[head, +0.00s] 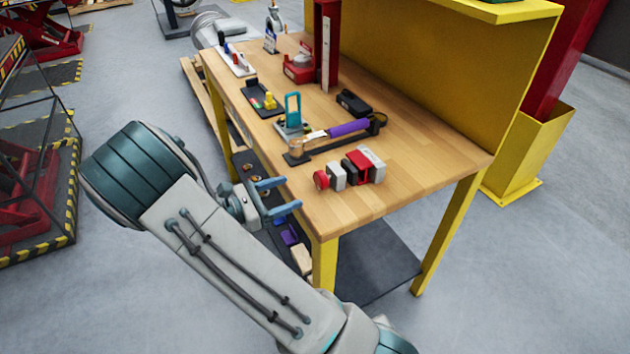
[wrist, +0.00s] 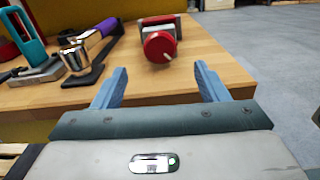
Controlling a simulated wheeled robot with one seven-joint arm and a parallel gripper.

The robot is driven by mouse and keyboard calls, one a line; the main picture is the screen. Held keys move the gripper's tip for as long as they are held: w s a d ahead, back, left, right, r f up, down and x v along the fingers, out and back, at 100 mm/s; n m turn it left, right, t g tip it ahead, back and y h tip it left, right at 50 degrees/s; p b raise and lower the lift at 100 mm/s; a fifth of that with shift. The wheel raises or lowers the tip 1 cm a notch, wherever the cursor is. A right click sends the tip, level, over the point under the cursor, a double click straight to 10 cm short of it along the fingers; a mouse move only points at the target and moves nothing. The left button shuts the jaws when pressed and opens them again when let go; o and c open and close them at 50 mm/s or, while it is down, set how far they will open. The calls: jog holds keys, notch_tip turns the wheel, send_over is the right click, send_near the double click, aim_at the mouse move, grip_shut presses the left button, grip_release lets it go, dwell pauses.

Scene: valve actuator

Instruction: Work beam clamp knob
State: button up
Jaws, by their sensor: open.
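The red round knob (head: 321,180) is on the near end of a grey and red clamp-like block (head: 363,167) at the front right of the wooden bench. In the wrist view the knob (wrist: 159,46) faces me, with a thin pale pin sticking out of it, and the clamp body (wrist: 160,22) lies behind it. My gripper (head: 283,196) is open and empty, just off the bench's near edge. In the wrist view its two blue fingers (wrist: 161,88) point at the bench, either side of the knob's line, with a gap between them and the knob.
The wooden bench top (head: 430,160) is bare right of the clamp. Left of it lie a purple-handled tool (head: 348,128), a teal-handled device (head: 292,112) and a black box (head: 354,102). A yellow bench leg (head: 324,265) stands below the near corner.

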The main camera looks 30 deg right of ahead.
aim_at(317, 182)
jog(key=d, duration=0.8)
jog(key=shift+w+p, duration=0.15)
jog(key=shift+p, duration=0.2)
jog(key=shift+c, duration=0.4)
jog(key=c, duration=0.9)
